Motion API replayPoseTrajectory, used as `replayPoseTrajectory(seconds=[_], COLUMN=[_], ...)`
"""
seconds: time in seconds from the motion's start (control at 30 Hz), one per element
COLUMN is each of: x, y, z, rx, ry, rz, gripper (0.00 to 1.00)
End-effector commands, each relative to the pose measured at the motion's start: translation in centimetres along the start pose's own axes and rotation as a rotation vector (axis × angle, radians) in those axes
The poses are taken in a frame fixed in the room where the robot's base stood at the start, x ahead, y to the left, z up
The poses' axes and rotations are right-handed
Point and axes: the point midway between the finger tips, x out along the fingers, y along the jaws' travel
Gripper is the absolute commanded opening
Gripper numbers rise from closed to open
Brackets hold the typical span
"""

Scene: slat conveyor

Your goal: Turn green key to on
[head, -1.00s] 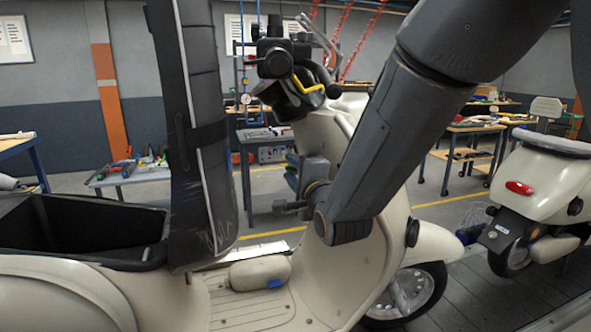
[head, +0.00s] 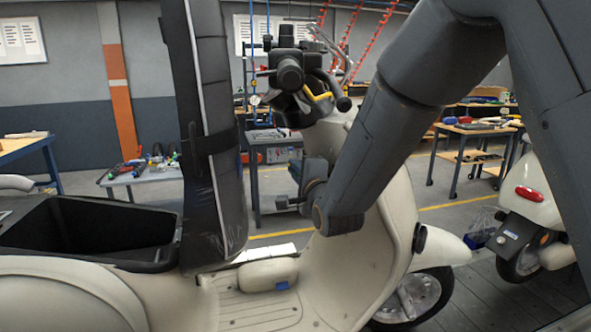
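The cream scooter (head: 370,240) stands side-on, its black handlebar assembly (head: 290,75) at upper middle and its front shield below it. No green key can be made out in the head view; the shield's inner face is partly covered by my arm. My arm comes down from the upper right to a wrist in front of the shield. The visible end around my gripper (head: 288,203) is small and dark, left of the shield and below the handlebar. Its fingers cannot be made out clearly, nor whether they touch or hold anything.
The tall black seat (head: 212,140) is tipped up above an open storage bin (head: 90,255). A cream pouch-like thing (head: 262,273) lies on the footboard (head: 245,305). Another scooter (head: 540,195) stands at right. Workbenches with tools (head: 140,177) line the back.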

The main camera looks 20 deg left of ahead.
Motion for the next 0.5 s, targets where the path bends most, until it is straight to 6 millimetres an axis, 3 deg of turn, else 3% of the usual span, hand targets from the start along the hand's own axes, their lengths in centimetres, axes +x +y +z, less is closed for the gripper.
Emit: replayPoseTrajectory(seconds=[0.5], x=[0.04], y=[-0.07], z=[-0.01], rx=[-0.002], ry=[0.000], rz=[-0.050], gripper=[0.00])
